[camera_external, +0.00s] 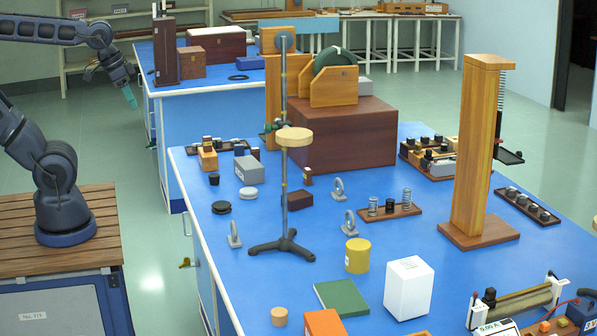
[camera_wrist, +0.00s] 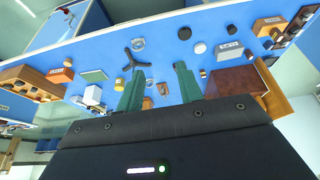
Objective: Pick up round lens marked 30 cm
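Three small round lenses in grey ring mounts stand on the blue bench in the external view: the left lens (camera_external: 234,235) near the front edge, the back lens (camera_external: 339,189), and the middle lens (camera_external: 350,222). Their markings are too small to read, so I cannot tell which is 30 cm. In the wrist view a pale round piece (camera_wrist: 138,43) and a small ring (camera_wrist: 163,89) show, both blurred. My gripper (camera_external: 131,97) has green fingers and hangs in the air at the upper left, away from the lenses. In the wrist view the fingers (camera_wrist: 158,80) are apart and empty.
A tripod stand (camera_external: 283,244) with a tall rod stands among the lenses. A yellow cylinder (camera_external: 358,256), white box (camera_external: 409,288) and tall wooden column (camera_external: 478,150) are to the right.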

